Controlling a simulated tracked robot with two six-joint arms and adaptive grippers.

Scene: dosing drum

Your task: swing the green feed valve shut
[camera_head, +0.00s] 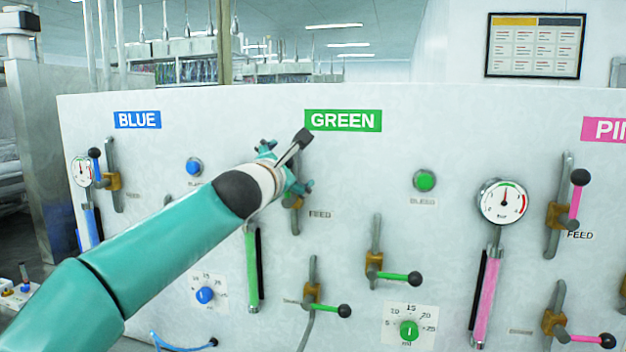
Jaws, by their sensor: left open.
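The green feed valve (295,202) is on the panel below the GREEN sign, left of its FEED label. My left arm and wrist cover much of it. A lever with a black knob (303,138) sticks up and right past my wrist, its lower part hidden. My left gripper (285,168) is open in front of the valve, its teal fingers spread to the upper left and lower right. The lever appears between them; whether they touch it I cannot tell. My right gripper is not in view.
The GREEN sign (343,120) is just above. Lower green-handled valves (400,278) and (328,309), a green dosing dial (409,331) and a green bleed button (424,181) share the panel. A pressure gauge (503,202) and pink valves stand right, blue ones left.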

